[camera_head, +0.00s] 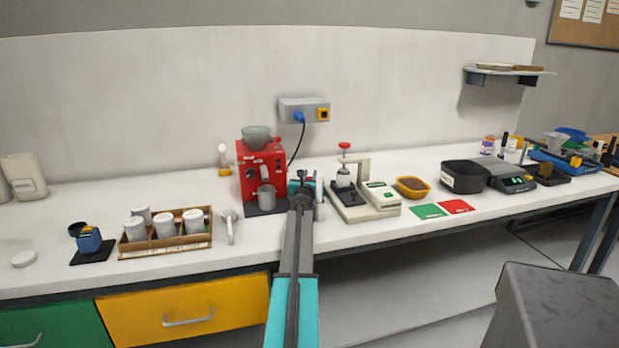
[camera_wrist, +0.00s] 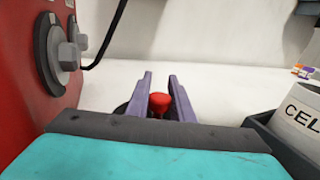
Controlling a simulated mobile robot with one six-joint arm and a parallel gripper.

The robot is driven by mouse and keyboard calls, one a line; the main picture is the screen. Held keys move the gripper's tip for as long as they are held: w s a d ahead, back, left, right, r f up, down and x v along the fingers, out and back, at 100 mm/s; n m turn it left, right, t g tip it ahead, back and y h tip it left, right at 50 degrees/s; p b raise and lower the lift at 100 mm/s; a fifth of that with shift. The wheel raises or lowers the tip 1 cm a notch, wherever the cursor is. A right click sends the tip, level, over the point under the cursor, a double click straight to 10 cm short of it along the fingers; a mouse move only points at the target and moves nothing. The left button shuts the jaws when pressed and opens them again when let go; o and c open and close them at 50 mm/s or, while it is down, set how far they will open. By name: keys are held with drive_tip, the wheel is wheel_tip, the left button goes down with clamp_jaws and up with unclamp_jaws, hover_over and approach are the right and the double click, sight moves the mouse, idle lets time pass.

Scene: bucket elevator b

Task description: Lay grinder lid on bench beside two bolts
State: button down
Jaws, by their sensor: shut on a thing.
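My gripper (camera_head: 303,180) is at the end of my arm, over the bench (camera_head: 150,265) just right of the red machine (camera_head: 262,172). In the wrist view my gripper's fingers (camera_wrist: 160,90) close around a small red knob (camera_wrist: 159,100). A dark round lid-like piece (camera_wrist: 122,109) shows below the knob, mostly hidden by the fingers. The red machine (camera_wrist: 25,70) stands close on the left, with grey hex-shaped fittings (camera_wrist: 69,52) on its side. I cannot tell whether these are the two bolts. How far the held piece is above the bench is unclear.
A white-and-dark device with a red-topped press (camera_head: 378,198) stands right of my gripper. A wooden tray with white jars (camera_head: 165,247) stands left. Bench front between is partly clear.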

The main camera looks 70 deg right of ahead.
drive_tip(key=c, duration=1.5)
unclamp_jaws()
drive_tip(key=shift+c, duration=0.2)
drive_tip(key=shift+r, duration=0.15)
drive_tip(key=shift+v, duration=3.75)
